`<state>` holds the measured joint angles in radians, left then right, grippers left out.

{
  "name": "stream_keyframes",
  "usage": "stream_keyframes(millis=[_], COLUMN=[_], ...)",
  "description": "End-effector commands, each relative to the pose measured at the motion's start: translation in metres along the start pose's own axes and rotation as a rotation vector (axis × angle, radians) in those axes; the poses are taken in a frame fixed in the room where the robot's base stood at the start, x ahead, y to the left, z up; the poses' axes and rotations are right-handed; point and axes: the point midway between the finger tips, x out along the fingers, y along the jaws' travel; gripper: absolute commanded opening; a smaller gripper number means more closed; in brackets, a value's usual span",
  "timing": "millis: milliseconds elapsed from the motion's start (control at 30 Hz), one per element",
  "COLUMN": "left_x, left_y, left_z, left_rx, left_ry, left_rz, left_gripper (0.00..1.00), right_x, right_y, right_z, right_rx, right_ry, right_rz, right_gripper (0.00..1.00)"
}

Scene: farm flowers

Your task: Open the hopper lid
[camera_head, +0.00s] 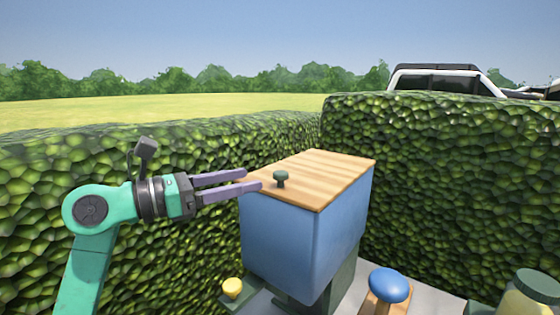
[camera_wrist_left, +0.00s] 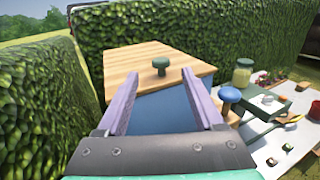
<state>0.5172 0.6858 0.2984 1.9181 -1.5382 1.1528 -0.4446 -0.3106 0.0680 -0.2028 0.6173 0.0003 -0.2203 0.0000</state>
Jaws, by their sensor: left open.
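The hopper is a blue bin (camera_head: 290,240) with a striped wooden lid (camera_head: 325,175) lying flat and closed on top. A dark green knob (camera_head: 280,178) stands upright on the lid near its left edge. My left gripper (camera_head: 254,179) is open, its two purple fingers pointing at the knob from the left, a short way from it. In the left wrist view the knob (camera_wrist_left: 159,65) shows beyond and between the open fingertips (camera_wrist_left: 160,78), with nothing between them. The lid (camera_wrist_left: 130,60) fills the middle there. My right gripper is not in view.
Tall green hedges (camera_head: 440,170) stand close behind and left of the hopper. A blue mushroom-shaped knob (camera_head: 389,285), a yellow knob (camera_head: 232,288) and a glass jar (camera_head: 530,297) are low in front. A pale tabletop (camera_wrist_left: 285,150) with several small items lies to the right.

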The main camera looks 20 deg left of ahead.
Motion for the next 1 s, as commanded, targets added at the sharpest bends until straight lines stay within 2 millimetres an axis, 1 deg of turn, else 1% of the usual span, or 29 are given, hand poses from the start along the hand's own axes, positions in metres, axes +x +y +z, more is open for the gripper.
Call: stream_keyframes(millis=[33,100,200,300,400,633,667,700,767,800,833,1000], left_x=[0.014,0.033,0.056,0.071,0.078,0.079,0.079,0.079,0.079,0.079,0.079,0.078], left_y=[-0.001,-0.001,-0.001,0.000,0.000,0.000,0.000,0.000,0.000,0.000,0.000,0.000], left_z=[0.008,0.008,0.006,0.004,0.001,-0.001,-0.001,-0.001,-0.001,0.000,0.000,0.000], left_rx=[-0.004,-0.006,-0.004,-0.004,-0.002,-0.001,-0.001,-0.001,-0.002,-0.002,-0.002,-0.002], left_ry=[-0.002,-0.003,-0.002,-0.003,-0.001,0.000,0.000,0.000,0.000,0.000,0.000,0.000], left_rz=[-0.004,-0.004,-0.004,-0.002,-0.001,-0.001,-0.001,-0.001,-0.001,-0.001,-0.001,-0.001], left_gripper=[0.69,0.69,0.69,0.69,0.69,0.69,0.57,0.42,0.19,0.04,0.00,0.00], right_x=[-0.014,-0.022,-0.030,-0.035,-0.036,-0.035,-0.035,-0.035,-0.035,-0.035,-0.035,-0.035], right_y=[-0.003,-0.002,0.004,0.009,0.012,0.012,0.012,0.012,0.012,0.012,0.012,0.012], right_z=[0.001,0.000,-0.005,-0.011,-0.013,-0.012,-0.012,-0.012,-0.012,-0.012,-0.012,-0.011], right_rx=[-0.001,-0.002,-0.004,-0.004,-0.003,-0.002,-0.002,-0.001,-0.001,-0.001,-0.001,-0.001], right_ry=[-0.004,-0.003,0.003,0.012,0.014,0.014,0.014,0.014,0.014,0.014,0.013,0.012], right_rz=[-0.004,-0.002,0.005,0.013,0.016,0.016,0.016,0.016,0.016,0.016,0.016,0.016], right_gripper=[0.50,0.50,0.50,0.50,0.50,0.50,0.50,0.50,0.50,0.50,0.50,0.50])
